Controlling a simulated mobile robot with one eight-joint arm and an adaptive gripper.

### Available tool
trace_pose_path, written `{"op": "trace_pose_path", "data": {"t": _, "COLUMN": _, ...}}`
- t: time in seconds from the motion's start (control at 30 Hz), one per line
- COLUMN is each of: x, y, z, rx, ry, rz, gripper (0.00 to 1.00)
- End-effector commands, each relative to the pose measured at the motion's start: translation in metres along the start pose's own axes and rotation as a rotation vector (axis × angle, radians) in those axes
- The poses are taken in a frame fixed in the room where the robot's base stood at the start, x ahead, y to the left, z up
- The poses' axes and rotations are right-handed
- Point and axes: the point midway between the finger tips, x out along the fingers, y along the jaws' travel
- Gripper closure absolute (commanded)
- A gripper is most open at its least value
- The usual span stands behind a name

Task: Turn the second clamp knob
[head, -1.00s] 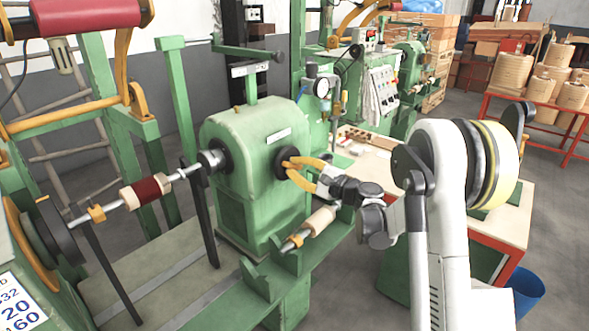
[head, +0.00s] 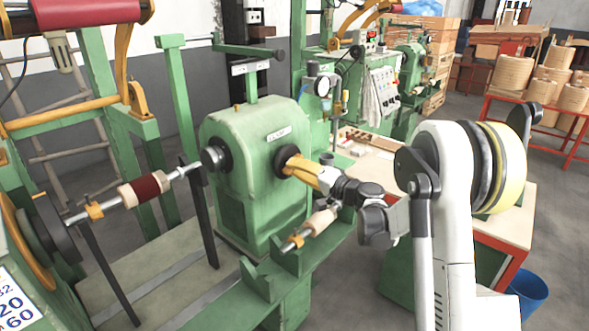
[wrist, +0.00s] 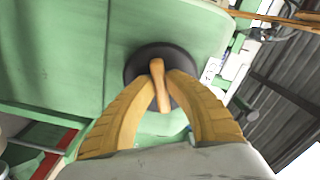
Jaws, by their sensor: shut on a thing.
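The clamp knob (wrist: 160,88) is a tan bar handle standing on a round black disc (wrist: 133,68) on the green machine housing. My gripper (wrist: 164,76) has its two yellow fingers shut on the sides of this handle, with the fingertips over the disc. In the head view my gripper (head: 294,165) reaches in from the right to the housing's right face, in front of the dark disc (head: 285,154). The fingers hide the handle there.
A second cream roller (head: 320,220) lies just below my gripper. A table (head: 510,210) and blue bin (head: 528,290) are at right.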

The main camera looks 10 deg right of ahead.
Motion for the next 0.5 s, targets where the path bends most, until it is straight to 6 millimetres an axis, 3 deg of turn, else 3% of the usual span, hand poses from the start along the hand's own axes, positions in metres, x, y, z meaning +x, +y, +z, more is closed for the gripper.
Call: {"op": "trace_pose_path", "data": {"t": 0.5, "x": 0.0002, "y": 0.0037, "z": -0.0015, "rx": -0.49, "ry": 0.001, "rz": 0.0, "gripper": 1.0}}
